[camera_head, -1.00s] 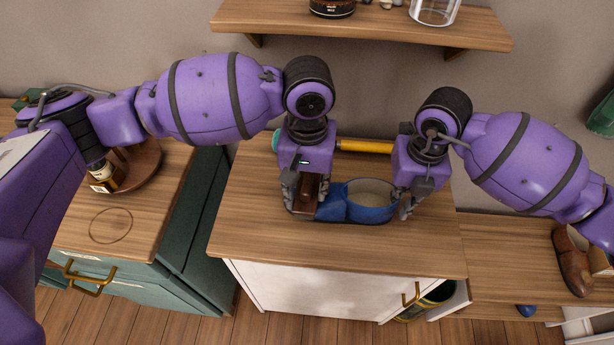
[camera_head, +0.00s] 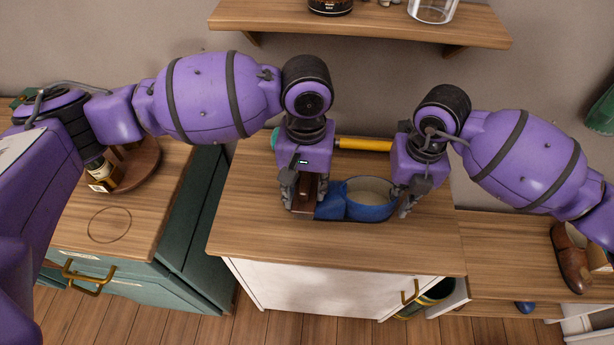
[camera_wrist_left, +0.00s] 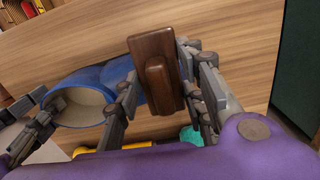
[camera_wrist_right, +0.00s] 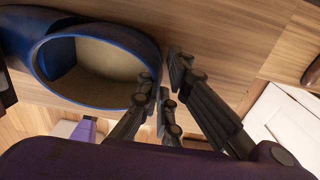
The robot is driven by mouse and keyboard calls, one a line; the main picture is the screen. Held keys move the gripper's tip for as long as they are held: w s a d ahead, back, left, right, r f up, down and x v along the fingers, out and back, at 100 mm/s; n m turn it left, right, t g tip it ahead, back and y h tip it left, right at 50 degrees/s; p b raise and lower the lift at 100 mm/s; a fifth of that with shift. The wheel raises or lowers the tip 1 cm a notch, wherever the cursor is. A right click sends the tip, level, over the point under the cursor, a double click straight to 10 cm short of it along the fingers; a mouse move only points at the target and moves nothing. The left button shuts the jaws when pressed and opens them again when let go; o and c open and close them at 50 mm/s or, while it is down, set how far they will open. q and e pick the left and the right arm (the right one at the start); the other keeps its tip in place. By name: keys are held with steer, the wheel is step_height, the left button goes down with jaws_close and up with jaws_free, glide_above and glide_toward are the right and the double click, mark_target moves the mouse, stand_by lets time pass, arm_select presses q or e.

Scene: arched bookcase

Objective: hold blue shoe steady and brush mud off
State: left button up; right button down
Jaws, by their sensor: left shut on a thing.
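The blue shoe (camera_head: 370,212) stands on the wooden cabinet top, its round pale-lined opening facing up and its toe pointing left. It also shows in the left wrist view (camera_wrist_left: 118,74) and the right wrist view (camera_wrist_right: 130,32). My left gripper (camera_head: 303,196) is shut on a dark brown wooden brush (camera_wrist_left: 150,48), over the shoe's toe end. The brush hides part of the toe; I cannot tell whether its underside touches. My right gripper (camera_wrist_right: 163,72) is at the rim of the opening, at the heel end. Its fingertips look slightly apart; their grip on the wall is unclear. No mud is clearly visible.
A yellow cylinder (camera_head: 363,144) with a teal end lies behind the shoe. A wall shelf (camera_head: 380,30) with jars is above. The cabinet top (camera_head: 330,248) is clear in front. A brown shoe (camera_head: 572,262) sits on the lower surface at right.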

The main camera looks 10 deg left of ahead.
mark_target(304, 180)
arm_select(q)
steer(key=shift+w+r, duration=0.15)
steer(key=shift+r, duration=3.85)
steer(key=shift+w+a+r, duration=0.2)
steer(key=shift+r, duration=0.15)
steer(key=a+r+m, duration=0.4)
steer(key=r+m, duration=0.2)
steer(key=r, duration=0.4)
steer(key=s+a+r+m+t, duration=0.1)
steer(key=a+r+m, duration=0.2)
steer(key=r+m, duration=0.5)
steer(key=a+r+m, duration=0.3)
steer(key=a+r, duration=0.1)
steer(key=r, duration=0.8)
steer(key=shift+m, duration=0.3)
steer(key=w, duration=0.6)
steer(key=w+f, duration=0.1)
steer(key=w, duration=0.5)
steer(key=w+f, duration=0.1)
steer(key=w, duration=0.6)
steer(key=shift+w+a+f, duration=0.1)
steer(key=shift+a+f, duration=0.05)
steer(key=shift+a, duration=0.2)
steer(key=shift+w+f, duration=0.2)
steer(key=shift+f, duration=2.2)
